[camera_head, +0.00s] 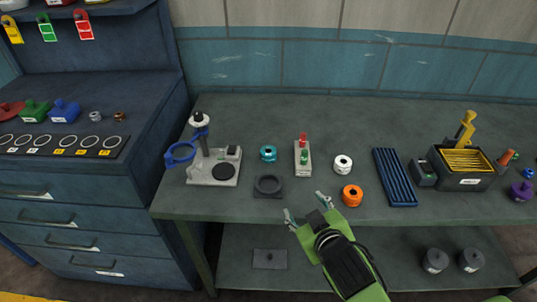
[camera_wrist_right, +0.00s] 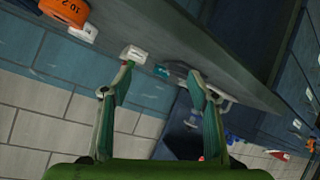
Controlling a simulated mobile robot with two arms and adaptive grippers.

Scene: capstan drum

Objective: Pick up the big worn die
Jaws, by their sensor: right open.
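Three ring-shaped dies stand on the grey bench: an orange one (camera_head: 352,195) near the front edge, a white one (camera_head: 343,164) behind it, and a teal one (camera_head: 268,153) further left. The orange die looks largest; I cannot tell from wear which is the worn one. In the right wrist view the orange die (camera_wrist_right: 64,10) shows a "10.2" mark at the top left. My right gripper (camera_head: 307,208) is open and empty at the bench's front edge, left of the orange die. Its spread fingers also show in the right wrist view (camera_wrist_right: 158,95). My left gripper is out of view.
A dark ring holder (camera_head: 268,185) and a gauge stand (camera_head: 212,168) are left of the gripper. A red-and-green button block (camera_head: 302,157) stands behind it. A blue ribbed tray (camera_head: 394,177) and a dark bin (camera_head: 463,168) stand to the right. Cabinet (camera_head: 95,215) at left.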

